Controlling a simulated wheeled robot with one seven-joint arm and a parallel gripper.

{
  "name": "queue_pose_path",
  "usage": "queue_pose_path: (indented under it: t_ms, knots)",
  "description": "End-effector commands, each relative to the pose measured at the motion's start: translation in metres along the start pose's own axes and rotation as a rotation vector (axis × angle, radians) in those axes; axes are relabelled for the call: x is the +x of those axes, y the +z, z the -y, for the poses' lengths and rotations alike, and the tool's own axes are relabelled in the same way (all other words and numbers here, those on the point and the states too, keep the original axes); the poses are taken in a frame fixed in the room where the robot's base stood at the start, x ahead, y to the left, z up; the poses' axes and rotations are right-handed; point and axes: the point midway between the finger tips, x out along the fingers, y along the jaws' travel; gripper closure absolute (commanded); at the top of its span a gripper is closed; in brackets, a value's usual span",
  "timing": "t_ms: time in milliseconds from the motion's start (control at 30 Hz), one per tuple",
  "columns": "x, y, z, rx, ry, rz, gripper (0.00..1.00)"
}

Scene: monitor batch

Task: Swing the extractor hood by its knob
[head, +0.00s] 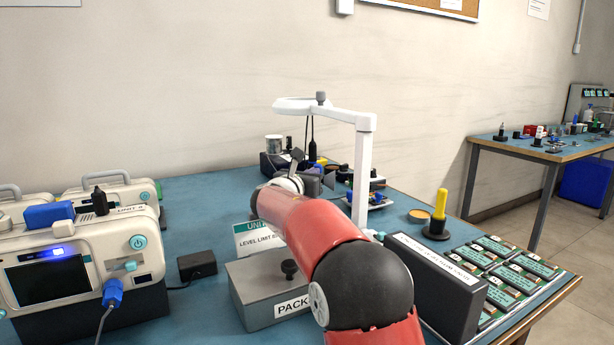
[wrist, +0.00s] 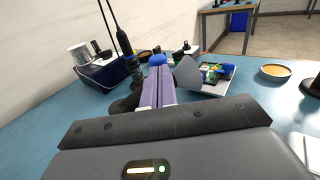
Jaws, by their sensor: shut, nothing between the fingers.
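The extractor hood (head: 296,104) appears to be the flat, round white head on a white boom and upright post above the bench. A small dark grey knob (head: 321,97) stands upright on top of it. Neither hood nor knob can be made out in the wrist view. My gripper (wrist: 157,76) points forward, its two purple-grey fingers side by side, shut and empty. In the head view it is mostly hidden by my red arm, below the hood and apart from the knob.
The blue bench (head: 185,215) is crowded. A grey box with a black knob (head: 289,268), a dark upright case (head: 432,290) and a yellow-handled tool (head: 439,205) stand around my arm. Instrument units (head: 75,270) fill the left. The air around the hood looks clear, with wall behind.

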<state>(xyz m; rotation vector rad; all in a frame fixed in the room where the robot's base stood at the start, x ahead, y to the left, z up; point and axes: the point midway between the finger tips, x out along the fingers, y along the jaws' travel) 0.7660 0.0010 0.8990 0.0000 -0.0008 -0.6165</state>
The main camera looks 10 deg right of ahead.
Motion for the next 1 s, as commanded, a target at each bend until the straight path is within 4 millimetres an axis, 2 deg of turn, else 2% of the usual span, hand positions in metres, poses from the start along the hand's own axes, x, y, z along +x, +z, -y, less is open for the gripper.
queue_pose_path:
  t_ms: [367,567,700,1000]
  knots:
    - [0.002,-0.002,0.000,0.000,0.016,0.000,1.00]
    - [0.011,-0.004,0.003,-0.001,0.118,0.001,1.00]
    - [0.026,0.000,0.002,-0.001,0.125,-0.001,1.00]
    - [0.028,0.000,0.002,0.000,0.125,-0.001,1.00]
